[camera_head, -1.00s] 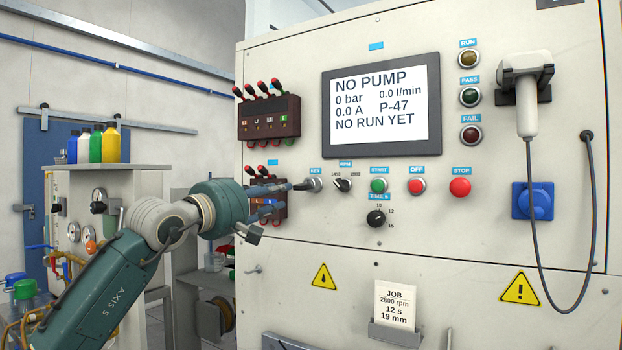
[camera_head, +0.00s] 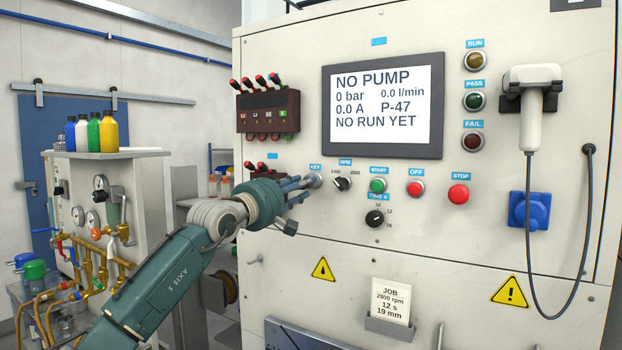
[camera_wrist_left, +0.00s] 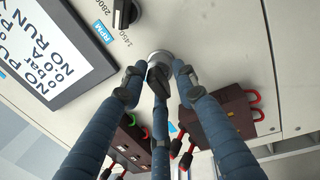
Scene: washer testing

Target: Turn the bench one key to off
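The key switch of bench one, a round silver collar (camera_head: 316,181) under a blue KEY label, sits on the cream panel left of the RPM knob. In the left wrist view its silver collar (camera_wrist_left: 160,58) shows just beyond the fingertips. My left gripper (camera_head: 304,187) reaches it from the left; its blue-grey fingers (camera_wrist_left: 159,74) stand apart around the collar, open. My right gripper is not in view.
The RPM knob (camera_head: 342,184), START button (camera_head: 377,186) and OFF button (camera_head: 415,188) lie close on the right. A dark red terminal block (camera_head: 268,111) with plugs is above left; another sits behind the gripper. The screen (camera_head: 382,104) reads NO PUMP.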

